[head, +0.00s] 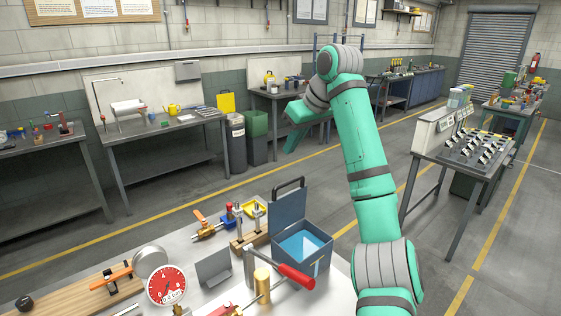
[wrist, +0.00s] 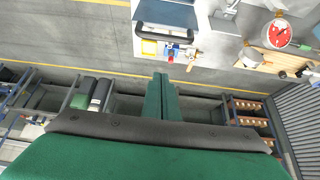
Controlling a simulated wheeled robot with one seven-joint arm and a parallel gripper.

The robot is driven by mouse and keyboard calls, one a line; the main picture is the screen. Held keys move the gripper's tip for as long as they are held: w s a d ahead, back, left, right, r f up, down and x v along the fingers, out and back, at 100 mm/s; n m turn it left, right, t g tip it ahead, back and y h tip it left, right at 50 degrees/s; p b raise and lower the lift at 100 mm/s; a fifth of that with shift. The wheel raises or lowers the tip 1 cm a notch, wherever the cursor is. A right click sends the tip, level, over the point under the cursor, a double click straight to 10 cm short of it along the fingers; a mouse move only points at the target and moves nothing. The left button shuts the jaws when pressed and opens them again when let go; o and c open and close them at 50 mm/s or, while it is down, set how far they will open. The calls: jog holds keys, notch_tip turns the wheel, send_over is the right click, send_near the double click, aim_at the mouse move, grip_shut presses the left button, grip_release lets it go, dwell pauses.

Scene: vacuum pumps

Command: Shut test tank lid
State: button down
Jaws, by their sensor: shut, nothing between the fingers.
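The test tank (head: 318,262) is a blue-grey box with light blue water in it, standing on the light bench top. Its lid (head: 287,212) stands open, roughly upright at the back left edge, with a black handle (head: 289,184) on top. In the wrist view the lid (wrist: 168,14) is at the top edge, partly cut off. My gripper (wrist: 160,76) is shut and empty, its green fingers side by side. It is raised well above and beyond the tank, apart from the lid.
A red-handled clamp (head: 295,275) stands close in front of the tank. Valves (head: 209,226), a wooden block with metal posts (head: 247,240) and a red dial gauge (head: 166,285) are to its left. Open floor lies behind the bench.

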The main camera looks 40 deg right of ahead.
jog(key=x, duration=1)
jog(key=shift+s+f, duration=0.2)
jog(key=shift+s, duration=0.75)
jog(key=shift+s+f, duration=0.15)
jog(key=shift+s, duration=0.85)
jog(key=shift+w, duration=0.1)
